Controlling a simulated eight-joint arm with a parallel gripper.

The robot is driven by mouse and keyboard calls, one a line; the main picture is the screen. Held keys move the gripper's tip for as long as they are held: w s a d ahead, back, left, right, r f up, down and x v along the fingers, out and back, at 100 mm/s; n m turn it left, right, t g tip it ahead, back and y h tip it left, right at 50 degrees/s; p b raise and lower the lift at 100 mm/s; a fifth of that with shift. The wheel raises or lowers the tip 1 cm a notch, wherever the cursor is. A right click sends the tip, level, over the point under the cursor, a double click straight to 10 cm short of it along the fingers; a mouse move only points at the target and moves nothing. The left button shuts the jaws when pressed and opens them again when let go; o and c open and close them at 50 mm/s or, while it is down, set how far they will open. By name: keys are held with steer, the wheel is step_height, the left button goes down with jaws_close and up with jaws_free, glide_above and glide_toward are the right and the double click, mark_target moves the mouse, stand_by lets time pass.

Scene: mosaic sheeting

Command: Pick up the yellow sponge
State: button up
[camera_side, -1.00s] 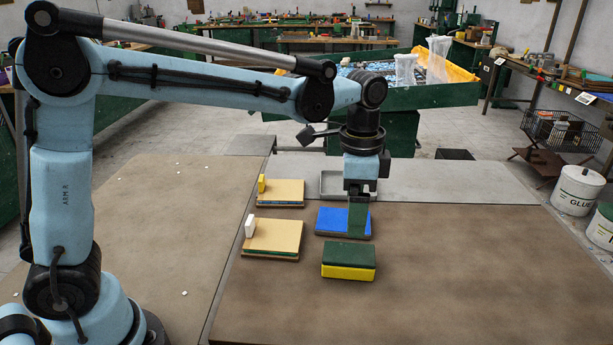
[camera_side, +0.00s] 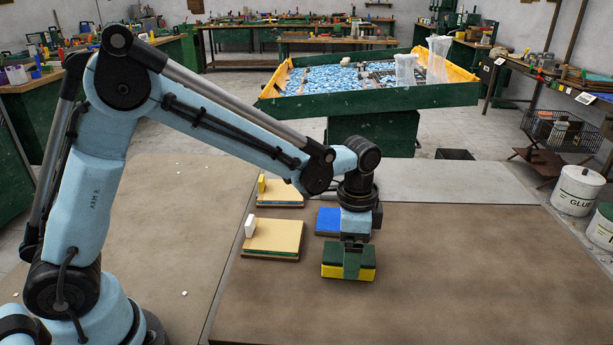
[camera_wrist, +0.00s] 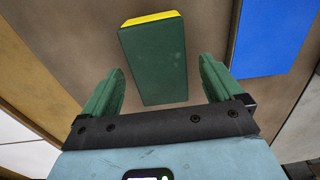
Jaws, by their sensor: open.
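The yellow sponge (camera_side: 331,271) lies on the brown work surface, with a dark green top layer over its yellow body. In the wrist view the sponge (camera_wrist: 153,62) shows its green top and a yellow edge at the far end. My gripper (camera_side: 352,266) is right over the sponge, and a green finger covers the middle of its near side in the side view. In the wrist view my gripper (camera_wrist: 162,85) is open, with one green finger on each side of the sponge's near part and gaps between. The fingers' exact height is unclear.
A blue pad (camera_side: 327,219) lies just behind the sponge, partly hidden by my gripper. Two tan boards (camera_side: 276,238) lie to the left, one with a white block (camera_side: 250,227), one with a yellow block (camera_side: 262,184). The surface right and in front is clear.

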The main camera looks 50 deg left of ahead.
steer(key=shift+f, duration=0.95)
steer(key=c, duration=1)
steer(key=shift+r, duration=0.1)
steer(key=shift+c, duration=0.2)
steer(key=shift+r, duration=0.5)
steer(key=r, duration=0.2)
steer(key=s+d+r, duration=0.1)
steer(key=shift+r, duration=0.35)
steer(key=s+d+r, duration=0.6)
steer(key=s+d, duration=0.1)
steer(key=shift+s+d, duration=0.15)
steer(key=shift+r, duration=0.1)
